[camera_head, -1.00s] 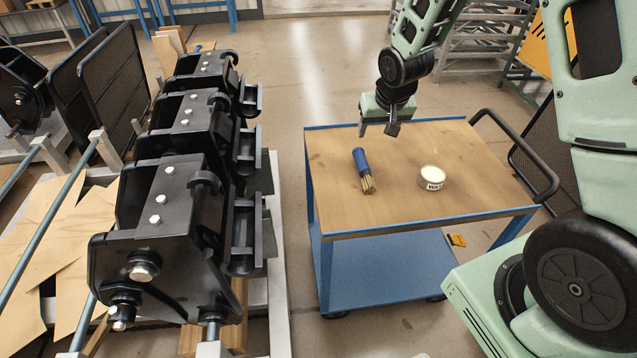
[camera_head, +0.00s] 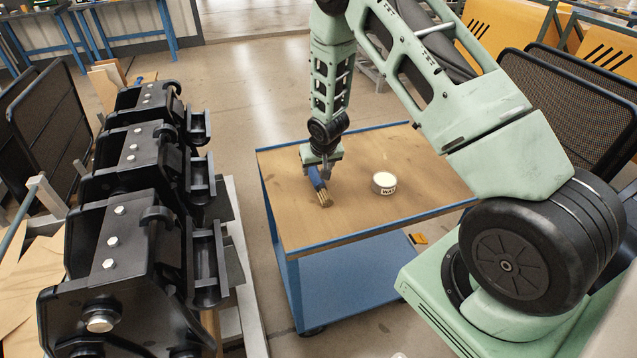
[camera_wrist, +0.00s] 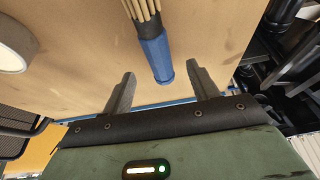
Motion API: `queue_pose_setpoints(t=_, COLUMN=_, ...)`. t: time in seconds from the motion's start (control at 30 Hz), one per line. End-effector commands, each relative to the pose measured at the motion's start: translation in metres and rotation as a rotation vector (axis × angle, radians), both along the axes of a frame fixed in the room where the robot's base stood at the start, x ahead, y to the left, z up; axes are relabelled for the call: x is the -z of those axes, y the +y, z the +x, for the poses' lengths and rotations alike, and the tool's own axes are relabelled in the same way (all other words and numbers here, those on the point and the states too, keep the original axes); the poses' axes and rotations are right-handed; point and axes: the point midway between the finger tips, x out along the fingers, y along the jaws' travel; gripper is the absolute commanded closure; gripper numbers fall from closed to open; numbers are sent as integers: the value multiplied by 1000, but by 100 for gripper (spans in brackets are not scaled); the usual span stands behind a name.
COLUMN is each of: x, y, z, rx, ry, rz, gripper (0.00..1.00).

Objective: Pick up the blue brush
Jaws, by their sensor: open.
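The blue brush (camera_head: 317,181) lies on the wooden top of the blue cart (camera_head: 285,215), its pale bristles toward the front of the cart. In the wrist view its blue handle (camera_wrist: 155,58) points toward the space between the two fingers, with the bristles at the top edge. My gripper (camera_head: 322,172) is over the handle end of the brush and hides part of it in the head view. In the wrist view my gripper (camera_wrist: 158,82) is open, with one finger on each side of the handle end. Neither finger visibly touches the handle.
A round white tin (camera_head: 384,184) stands on the cart top to the right of the brush; part of it also shows in the wrist view (camera_wrist: 14,45). A row of black couplers (camera_head: 135,200) stands left of the cart. Dark mesh panels (camera_head: 570,100) are at right.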

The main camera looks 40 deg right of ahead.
Motion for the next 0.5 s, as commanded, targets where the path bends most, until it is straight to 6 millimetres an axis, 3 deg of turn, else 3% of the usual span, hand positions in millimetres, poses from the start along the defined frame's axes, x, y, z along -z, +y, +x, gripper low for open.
queue_pose_setpoints(t=0.5, x=47, y=-7, z=16, rx=0, ry=1, rz=0, gripper=41)
